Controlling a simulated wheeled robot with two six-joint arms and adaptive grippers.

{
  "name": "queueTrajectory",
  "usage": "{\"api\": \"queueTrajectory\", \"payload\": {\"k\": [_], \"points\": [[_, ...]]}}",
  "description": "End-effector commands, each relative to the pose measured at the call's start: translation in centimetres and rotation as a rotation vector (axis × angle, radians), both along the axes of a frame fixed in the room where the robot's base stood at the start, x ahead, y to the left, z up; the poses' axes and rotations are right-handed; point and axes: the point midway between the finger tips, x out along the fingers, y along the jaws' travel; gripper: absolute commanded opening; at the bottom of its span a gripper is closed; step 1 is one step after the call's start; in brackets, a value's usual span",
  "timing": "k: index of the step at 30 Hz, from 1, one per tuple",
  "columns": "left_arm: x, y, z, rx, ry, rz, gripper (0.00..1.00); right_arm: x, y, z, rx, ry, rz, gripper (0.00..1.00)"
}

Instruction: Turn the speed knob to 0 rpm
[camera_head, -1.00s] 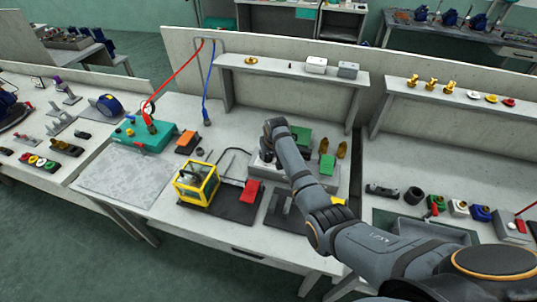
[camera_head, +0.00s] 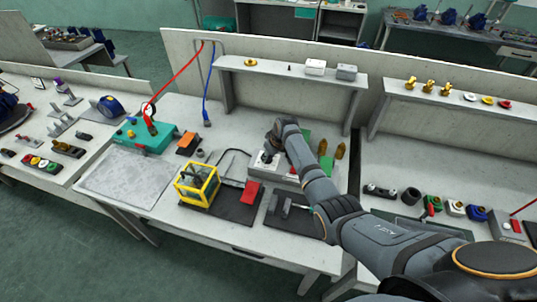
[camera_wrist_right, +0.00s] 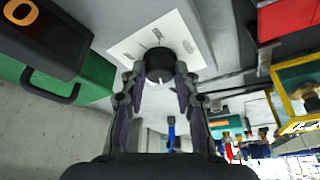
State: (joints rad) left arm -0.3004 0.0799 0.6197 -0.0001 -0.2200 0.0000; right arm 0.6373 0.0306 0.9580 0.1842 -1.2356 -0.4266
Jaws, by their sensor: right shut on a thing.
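The speed knob (camera_wrist_right: 160,64) is a dark round knob with a white pointer line, on a white plate (camera_wrist_right: 186,36) with small markings, in the right wrist view. The markings are too small to read. My right gripper (camera_wrist_right: 160,78) is closed around the knob, one finger on each side. In the head view a grey box (camera_head: 285,175) stands on the bench under my right wrist; my arm hides part of it and most of the gripper. My left gripper is not in view.
A yellow-framed pump unit (camera_head: 197,185) and a red block (camera_head: 251,192) stand left of the box. A green block (camera_head: 326,164) and brass-coloured parts (camera_head: 340,150) are close to its right. A shelf (camera_head: 290,72) runs behind. The grey mat (camera_head: 130,180) at left is bare.

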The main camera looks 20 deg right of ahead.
Motion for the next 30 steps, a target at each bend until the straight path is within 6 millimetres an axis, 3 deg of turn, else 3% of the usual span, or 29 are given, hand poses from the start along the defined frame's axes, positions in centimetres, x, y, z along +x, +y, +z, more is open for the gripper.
{"api": "queueTrajectory", "payload": {"k": [11,30], "points": [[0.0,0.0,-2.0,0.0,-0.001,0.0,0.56,0.3,-0.4,-0.4,0.0,-0.002,0.352,0.0],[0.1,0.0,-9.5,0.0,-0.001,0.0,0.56,0.7,-0.5,-0.5,0.0,-0.003,0.874,0.0]]}}
